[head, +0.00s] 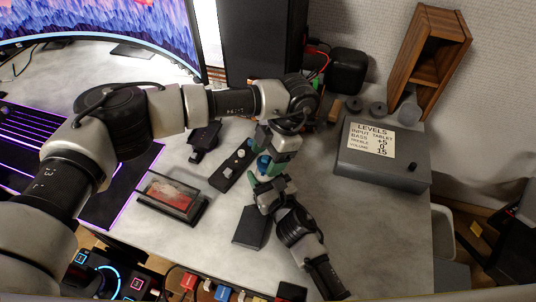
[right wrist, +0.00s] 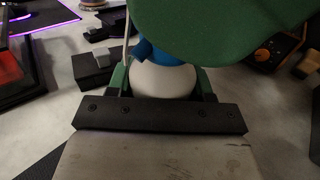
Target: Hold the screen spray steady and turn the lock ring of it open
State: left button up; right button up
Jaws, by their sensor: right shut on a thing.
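The screen spray (right wrist: 165,80) shows in the right wrist view as a white rounded body between the green fingers of my right gripper (right wrist: 163,88). A blue part, which looks like its lock ring (right wrist: 172,52), sits on top. In the head view the blue part (head: 262,163) shows between my two grippers. My right gripper (head: 266,180) comes from the lower right and is shut on the spray. My left gripper (head: 270,155) points down at the spray's top from above. Its large green finger covers much of the right wrist view, and whether it grips the ring is hidden.
A dark control strip (head: 233,166) lies left of the spray, with a framed red item (head: 172,198) farther left. A grey levels box (head: 382,158) stands to the right, near a wooden holder (head: 428,62).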

pick_arm(q)
jog(key=v, duration=1.2)
pick_arm(e)
jog(key=o, duration=1.1)
